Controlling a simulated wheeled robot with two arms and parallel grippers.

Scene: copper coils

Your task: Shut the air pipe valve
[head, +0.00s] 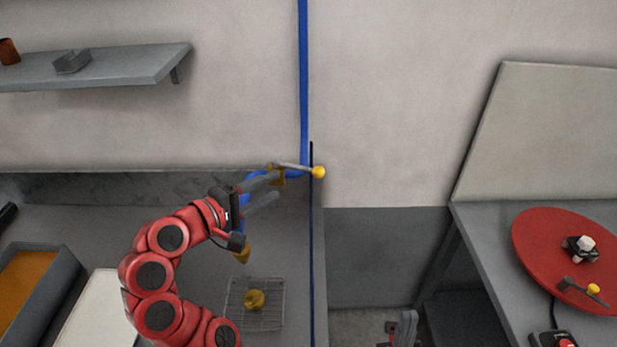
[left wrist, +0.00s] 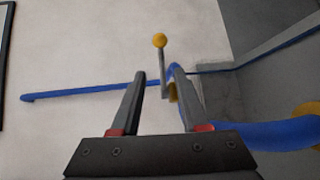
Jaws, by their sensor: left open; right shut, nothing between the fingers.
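The blue air pipe (head: 303,80) runs down the wall and bends left near the bench. Its valve has a grey lever with a yellow knob (head: 318,172), pointing right in the head view. My left gripper (head: 279,184) is open at the valve, its fingers pointing toward the lever. In the left wrist view, the knob (left wrist: 160,40) and lever (left wrist: 162,75) appear between the fingertips (left wrist: 160,72); contact cannot be told. The brass valve body (left wrist: 173,92) is partly hidden behind the right-hand finger. My right gripper (head: 405,327) is low at the bottom edge, shut and empty.
A wire rack (head: 270,320) with a brass piece (head: 254,299) lies on the bench below the left arm. A grey shelf (head: 120,68) hangs at upper left. A table with a red disc (head: 540,240) stands right. A floor gap separates bench and table.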

